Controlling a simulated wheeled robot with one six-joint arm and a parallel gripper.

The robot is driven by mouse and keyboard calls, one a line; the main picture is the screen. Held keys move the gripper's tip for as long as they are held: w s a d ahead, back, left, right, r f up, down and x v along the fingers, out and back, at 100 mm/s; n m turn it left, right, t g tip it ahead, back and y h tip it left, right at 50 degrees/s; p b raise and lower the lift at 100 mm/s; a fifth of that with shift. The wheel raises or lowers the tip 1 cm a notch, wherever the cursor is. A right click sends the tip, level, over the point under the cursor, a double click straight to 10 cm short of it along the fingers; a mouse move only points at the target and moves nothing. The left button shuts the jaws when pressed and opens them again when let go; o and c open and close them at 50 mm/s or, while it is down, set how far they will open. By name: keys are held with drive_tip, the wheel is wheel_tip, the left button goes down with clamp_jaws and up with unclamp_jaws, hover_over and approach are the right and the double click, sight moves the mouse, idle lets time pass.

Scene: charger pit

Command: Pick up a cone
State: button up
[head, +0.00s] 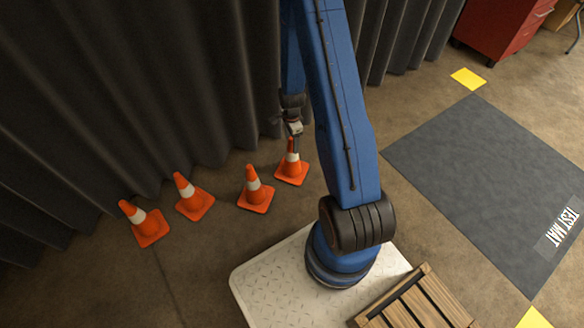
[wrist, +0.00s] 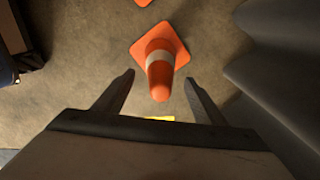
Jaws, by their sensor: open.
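Several orange cones with white bands stand in a row on the floor. The rightmost cone (head: 291,163) in the head view is right below my gripper (head: 293,137). The other cones are the second from the right (head: 254,190), the third (head: 191,197) and the leftmost (head: 142,224). In the wrist view one upright cone (wrist: 160,62) shows with its tip toward the gap between the fingers of my gripper (wrist: 160,85). The fingers are open, one on each side of the tip, and appear apart from it. The edge of another cone (wrist: 143,2) shows at the top.
Dark curtains (head: 130,80) hang close behind the cones, and a curtain (wrist: 285,60) is at the right in the wrist view. A grey test mat (head: 490,165) with yellow corner marks lies right. A wooden pallet (head: 420,300) and red cabinet (head: 500,25) also show.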

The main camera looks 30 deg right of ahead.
sight(292, 156)
drive_tip(key=shift+d+f, duration=0.1)
drive_tip(key=shift+f, duration=2.45)
drive_tip(key=c, duration=1.5)
